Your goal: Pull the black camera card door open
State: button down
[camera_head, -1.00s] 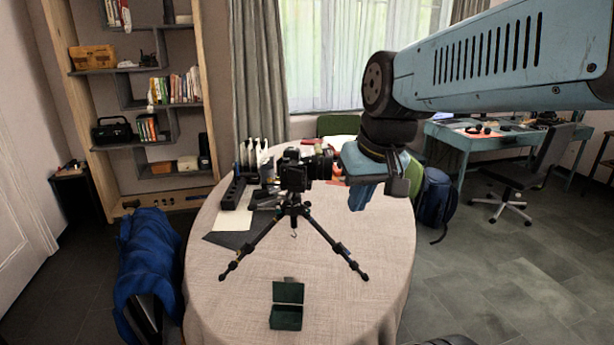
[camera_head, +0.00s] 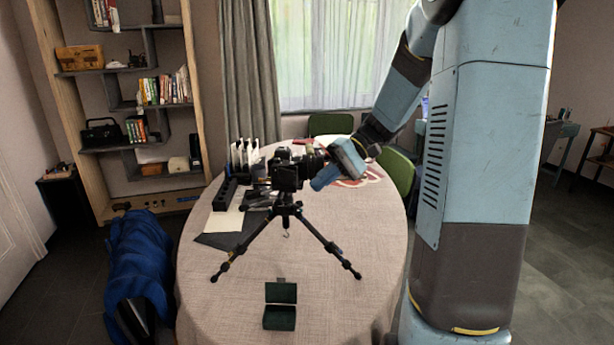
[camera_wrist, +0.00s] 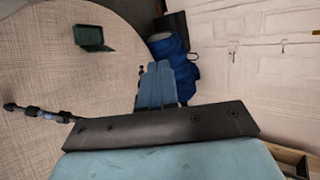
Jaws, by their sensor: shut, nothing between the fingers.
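The black camera (camera_head: 287,172) sits on a small black tripod (camera_head: 287,212) on the round table. I cannot make out its card door at this size. My gripper (camera_head: 322,184) is just right of the camera in the head view, with its fingers pointing down and left. In the wrist view my gripper (camera_wrist: 158,68) shows its blue fingers together with nothing between them. Whether it touches the camera cannot be told. The camera is not in the wrist view; one tripod leg (camera_wrist: 38,113) shows at the left.
An open green box (camera_head: 280,308) stands on the front of the cloth-covered table (camera_head: 340,300). A black organiser (camera_head: 226,193) and papers lie left of the tripod. A blue cloth-draped chair (camera_head: 137,265) stands at the left. Green chairs (camera_head: 397,171) stand behind and at the right.

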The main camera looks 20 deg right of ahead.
aim_at(295, 177)
jog(key=w+d+f+t+y, duration=0.3)
jog(key=w+d+y, duration=0.4)
jog(key=w+d, duration=0.2)
jog(key=a, duration=0.9)
jog(key=shift+a+r, duration=0.15)
jog(key=shift+a, duration=0.1)
